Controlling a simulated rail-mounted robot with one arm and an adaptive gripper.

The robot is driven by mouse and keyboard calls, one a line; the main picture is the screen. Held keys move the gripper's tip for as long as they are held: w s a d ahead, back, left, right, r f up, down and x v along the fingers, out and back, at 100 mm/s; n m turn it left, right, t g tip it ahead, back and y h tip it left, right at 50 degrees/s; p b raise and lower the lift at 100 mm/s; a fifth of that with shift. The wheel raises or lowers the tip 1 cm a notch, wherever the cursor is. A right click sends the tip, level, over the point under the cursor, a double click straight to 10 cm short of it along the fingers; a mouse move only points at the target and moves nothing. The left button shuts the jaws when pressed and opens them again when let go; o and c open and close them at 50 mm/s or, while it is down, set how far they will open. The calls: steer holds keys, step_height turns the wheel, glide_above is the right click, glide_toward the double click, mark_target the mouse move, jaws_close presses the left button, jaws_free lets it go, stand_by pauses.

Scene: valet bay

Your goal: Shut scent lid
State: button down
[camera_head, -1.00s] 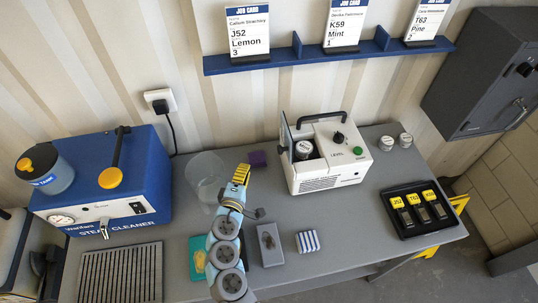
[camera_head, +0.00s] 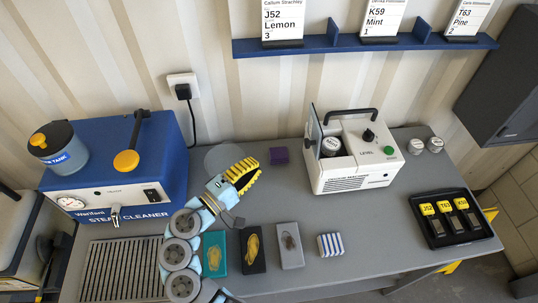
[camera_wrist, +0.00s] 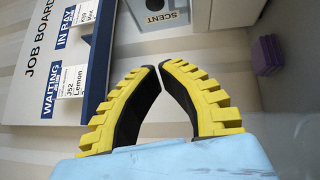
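The white scent machine (camera_head: 352,165) stands on the grey bench, with a level knob, a green button and a black handle on top. Its lid (camera_head: 314,124) stands raised at the left side of the top. A silver-topped canister (camera_head: 331,147) shows in the opening beside it. My gripper (camera_head: 252,168) is left of the machine, apart from it, pointing up and right. In the wrist view my yellow-and-black fingers (camera_wrist: 160,66) meet at their tips with nothing between them. Beyond them shows part of the machine with a SCENT label (camera_wrist: 160,19).
A purple block (camera_head: 279,155) lies between gripper and machine. A clear cup (camera_head: 220,152) is partly hidden behind my gripper. The blue steam cleaner (camera_head: 160,160) stands left. Several pads, a striped block (camera_head: 330,245) and a black tray (camera_head: 448,240) lie along the front. A card shelf hangs above.

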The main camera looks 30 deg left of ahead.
steer(key=d+p+x, duration=0.1)
steer(key=d+x, duration=0.1)
steer(key=x, duration=1)
steer(key=shift+s+d, duration=0.2)
steer(key=shift+d, duration=0.2)
steer(key=shift+a+r, duration=0.1)
steer(key=shift+r, duration=0.2)
